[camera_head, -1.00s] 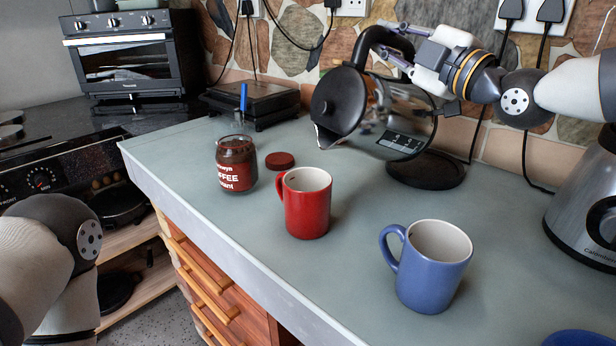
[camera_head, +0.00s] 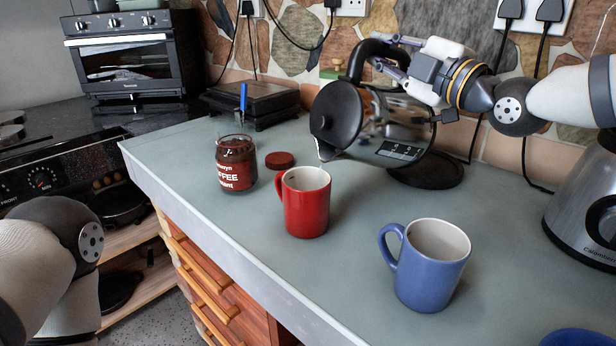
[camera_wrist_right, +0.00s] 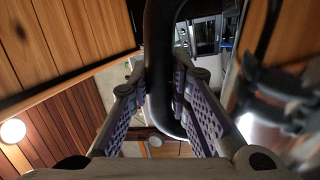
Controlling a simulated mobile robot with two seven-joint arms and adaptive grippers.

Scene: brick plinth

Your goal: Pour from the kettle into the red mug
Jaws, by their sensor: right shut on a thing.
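The kettle (camera_head: 368,125), dark and shiny with a black lid and handle, hangs tilted above the counter, its spout end down to the left. The spout tip is above and just behind the red mug (camera_head: 305,208), which stands upright on the counter. I see no stream of water. My right gripper (camera_head: 388,62) is shut on the black kettle handle; in the right wrist view its fingers (camera_wrist_right: 166,92) sit on both sides of the handle. My left arm shows at the lower left, but its gripper is out of frame.
A blue mug (camera_head: 431,268) stands right of the red one. A coffee jar (camera_head: 236,166) with a blue-handled utensil and its red lid (camera_head: 280,161) are to the left. The black kettle base (camera_head: 425,172) lies behind. A steel appliance (camera_head: 585,215) stands at the right.

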